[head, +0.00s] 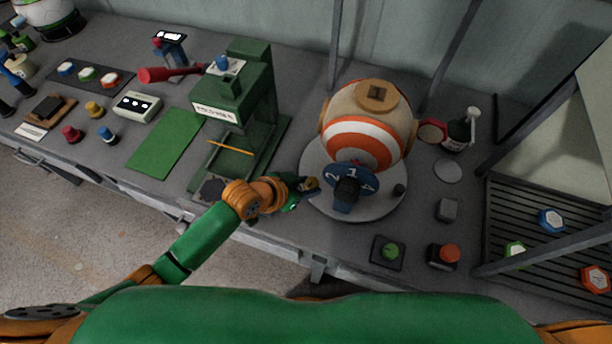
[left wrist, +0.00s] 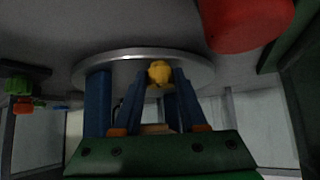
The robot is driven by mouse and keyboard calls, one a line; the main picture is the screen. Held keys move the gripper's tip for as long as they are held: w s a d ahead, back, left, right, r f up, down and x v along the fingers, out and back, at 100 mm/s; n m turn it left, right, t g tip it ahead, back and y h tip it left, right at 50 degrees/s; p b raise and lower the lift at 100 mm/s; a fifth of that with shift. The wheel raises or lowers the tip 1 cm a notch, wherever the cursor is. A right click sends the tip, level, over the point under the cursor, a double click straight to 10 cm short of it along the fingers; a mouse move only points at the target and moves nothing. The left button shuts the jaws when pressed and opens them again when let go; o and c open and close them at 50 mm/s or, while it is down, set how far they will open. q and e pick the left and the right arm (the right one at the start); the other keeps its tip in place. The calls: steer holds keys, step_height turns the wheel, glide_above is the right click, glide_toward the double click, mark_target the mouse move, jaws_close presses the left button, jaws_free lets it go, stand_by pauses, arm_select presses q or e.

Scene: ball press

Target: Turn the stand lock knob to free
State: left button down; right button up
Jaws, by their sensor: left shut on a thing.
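The stand lock knob (head: 312,184) is small and yellow and sits at the left edge of the round grey stand (head: 318,205). It also shows in the left wrist view (left wrist: 158,72), in front of the grey disc (left wrist: 90,66). My left gripper (head: 306,186) reaches it from the left, and its blue fingers (left wrist: 159,88) are shut on the knob, one on each side. A white ball with orange stripes (head: 362,140) rests on the stand. The knob's pointer and any marks are too small to read. My right gripper is not in view.
A blue numbered dial (head: 347,188) stands at the stand's front, close to my left gripper. A green press (head: 240,100) stands to the left. A red knob-like part (left wrist: 245,20) shows large in the left wrist view. A green button (head: 391,251) sits at the front right.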

arm_select(q)
steer(key=shift+s+d+r+n+t+y+p, duration=0.1)
steer(key=shift+n+t+y+p, duration=0.15)
steer(key=shift+n+p, duration=0.25)
steer(key=shift+s+d+r+n+t+y+p, duration=0.1)
steer(key=shift+n+t+y+p, duration=0.15)
steer(key=shift+n+p, duration=0.25)
steer(key=shift+f+n+y+p, duration=0.15)
steer(key=shift+n+y+p, duration=0.15)
steer(key=shift+n+p, duration=0.1)
steer(key=shift+t, duration=0.3)
steer(key=shift+c, duration=2.3)
jaws_free()
steer(key=shift+f, duration=0.1)
steer(key=p+v, duration=0.1)
steer(key=v, duration=0.6)
